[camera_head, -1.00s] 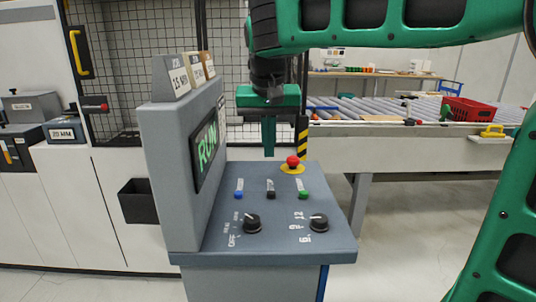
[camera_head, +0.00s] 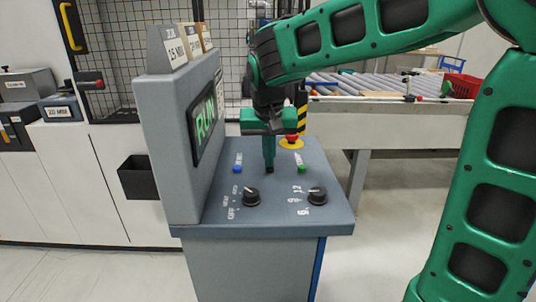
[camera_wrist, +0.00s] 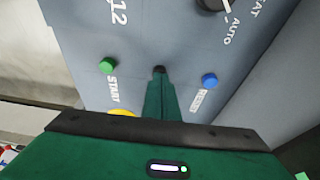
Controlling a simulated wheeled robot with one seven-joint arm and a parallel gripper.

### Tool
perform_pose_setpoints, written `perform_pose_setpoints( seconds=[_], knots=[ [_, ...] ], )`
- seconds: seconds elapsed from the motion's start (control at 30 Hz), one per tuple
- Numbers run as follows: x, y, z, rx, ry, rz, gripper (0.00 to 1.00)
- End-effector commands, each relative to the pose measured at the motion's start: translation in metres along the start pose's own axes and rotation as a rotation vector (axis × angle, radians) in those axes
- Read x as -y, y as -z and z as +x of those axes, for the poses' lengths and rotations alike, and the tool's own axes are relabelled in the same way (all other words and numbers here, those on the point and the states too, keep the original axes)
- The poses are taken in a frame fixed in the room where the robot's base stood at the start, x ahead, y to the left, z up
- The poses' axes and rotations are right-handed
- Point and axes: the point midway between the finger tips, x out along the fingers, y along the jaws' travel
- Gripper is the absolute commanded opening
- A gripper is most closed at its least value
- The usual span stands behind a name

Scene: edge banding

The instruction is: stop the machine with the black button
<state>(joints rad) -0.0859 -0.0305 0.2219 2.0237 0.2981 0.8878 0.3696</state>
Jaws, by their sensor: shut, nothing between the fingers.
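The control console has a sloped grey panel (camera_head: 280,223) and an upright screen (camera_head: 204,122) that reads RUN in green. My gripper (camera_head: 269,162) is shut and points down over the middle of the button row. The black button (camera_wrist: 159,69) shows only as a small dark top at my fingertips (camera_wrist: 160,85) in the wrist view; the fingers cover the rest and its label. I cannot tell whether they touch. The blue button (camera_head: 238,169) is to the left and the green START button (camera_head: 302,168) to the right.
A red emergency knob (camera_head: 291,139) on a yellow ring stands just behind my gripper. Two black dials, a left one (camera_head: 251,196) and a right one (camera_head: 317,196), sit nearer the front edge. The upright screen housing bounds the panel on the left.

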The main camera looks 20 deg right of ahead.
Motion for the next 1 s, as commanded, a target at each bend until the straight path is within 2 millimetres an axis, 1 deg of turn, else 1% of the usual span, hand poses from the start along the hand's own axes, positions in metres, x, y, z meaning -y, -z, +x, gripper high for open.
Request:
perform_pose_setpoints(
  seconds=[0.17,0.4,0.67,0.77,0.87,0.97,1.0],
  knots=[
    [0.0,0.0,0.0,0.0,0.0,0.0,0.0],
    [0.0,-0.006,0.02,0.003,-0.001,-0.001,0.0],
    [0.0,-0.008,0.023,0.01,-0.004,-0.003,0.0],
    [0.0,-0.007,0.019,0.009,-0.004,-0.003,0.0],
    [-0.001,-0.004,0.009,0.007,-0.003,-0.001,0.0],
    [0.0,0.002,-0.008,-0.001,0.0,0.002,0.0],
    [0.001,0.005,-0.016,-0.003,0.002,0.002,0.0]
  ],
)
